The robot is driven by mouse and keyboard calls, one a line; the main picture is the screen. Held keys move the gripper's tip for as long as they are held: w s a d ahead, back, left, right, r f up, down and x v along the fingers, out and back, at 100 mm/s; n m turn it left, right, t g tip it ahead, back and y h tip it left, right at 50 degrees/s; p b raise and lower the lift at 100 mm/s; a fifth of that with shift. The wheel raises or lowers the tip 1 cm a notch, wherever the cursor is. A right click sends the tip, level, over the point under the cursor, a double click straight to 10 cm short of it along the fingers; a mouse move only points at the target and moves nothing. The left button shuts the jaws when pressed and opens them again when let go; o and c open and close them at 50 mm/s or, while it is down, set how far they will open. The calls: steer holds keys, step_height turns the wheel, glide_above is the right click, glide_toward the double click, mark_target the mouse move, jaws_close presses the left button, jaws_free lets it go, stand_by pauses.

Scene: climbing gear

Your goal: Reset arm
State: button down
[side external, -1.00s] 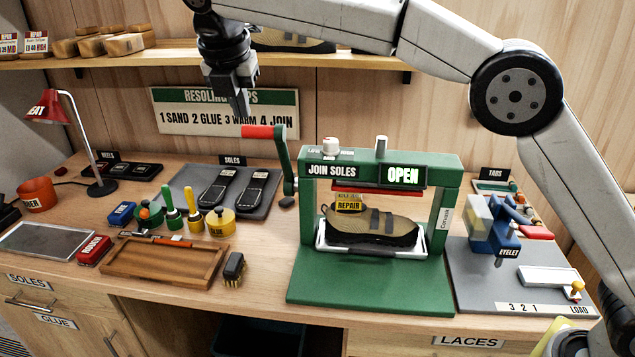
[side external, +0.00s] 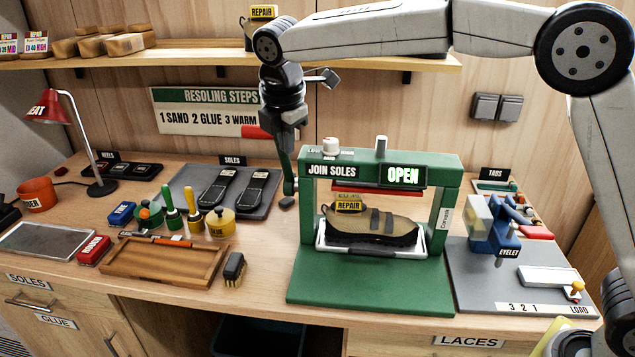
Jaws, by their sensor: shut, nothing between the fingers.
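My gripper (side external: 287,155) hangs pointing down at the upper left of the green press, in front of the back wall. Its fingers are shut with nothing between them. It overlaps the press's crank in the picture, and I cannot tell whether they touch. The green press (side external: 452,190) reads JOIN SOLES and shows a lit OPEN sign (side external: 403,175). A tan and black shoe (side external: 372,222) with a yellow REPAIR tag sits in the press on a white frame. The crank's red handle (side external: 255,132) is partly hidden behind my gripper.
A grey mat with two soles (side external: 213,190) lies left of the press. Glue pots, tools and a wooden tray (side external: 163,262) stand at the front left. A blue EYELET tool (side external: 495,232) stands at the right. A shelf (side external: 200,68) runs behind my arm.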

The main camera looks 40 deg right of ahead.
steer(key=s+d+f+m+y, duration=0.1)
steer(key=s+d+f+m, duration=0.6)
steer(key=s, duration=0.5)
steer(key=s+d+f+m, duration=0.7)
steer(key=s+f+m, duration=0.5)
steer(key=m, duration=0.1)
steer(key=shift+d+y, duration=0.4)
steer(key=shift+w, duration=0.1)
